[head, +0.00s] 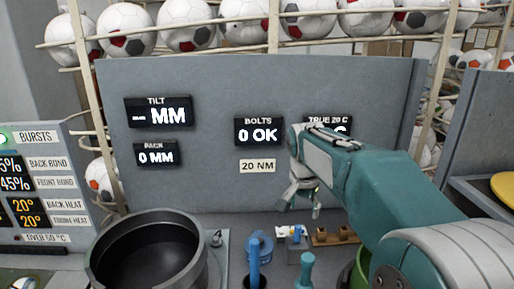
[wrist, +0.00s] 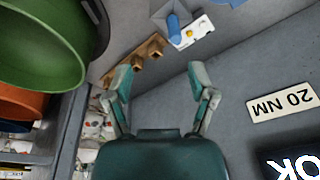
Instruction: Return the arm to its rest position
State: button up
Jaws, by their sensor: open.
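My teal arm reaches in from the lower right in the head view. My gripper (head: 300,196) hangs in front of the grey panel (head: 215,180), to the right of the 20 NM label (head: 257,166). In the wrist view my gripper (wrist: 160,85) shows its two fingers spread apart, with nothing between them. It is open and empty. Part of the display at the panel's right is hidden behind my arm.
A large dark pot (head: 150,262) stands at the lower left. Blue tools (head: 254,255), a small white-and-yellow item (head: 291,232) and a brown wooden rack (head: 335,237) are on the bench below. A green bowl (wrist: 40,40) shows in the wrist view. Balls (head: 190,36) fill racks behind.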

jog(key=s+f+n+t, duration=0.1)
jog(key=s+n, duration=0.2)
jog(key=s, duration=1)
jog(key=s+f+n+t+y, duration=0.1)
jog(key=s+n, duration=0.3)
jog(key=s, duration=0.9)
jog(key=shift+s+d+f+n+t, duration=0.3)
jog(key=shift+f+t, duration=0.2)
jog(key=shift+t, duration=0.3)
jog(key=shift+w, duration=0.1)
dwell(0.8)
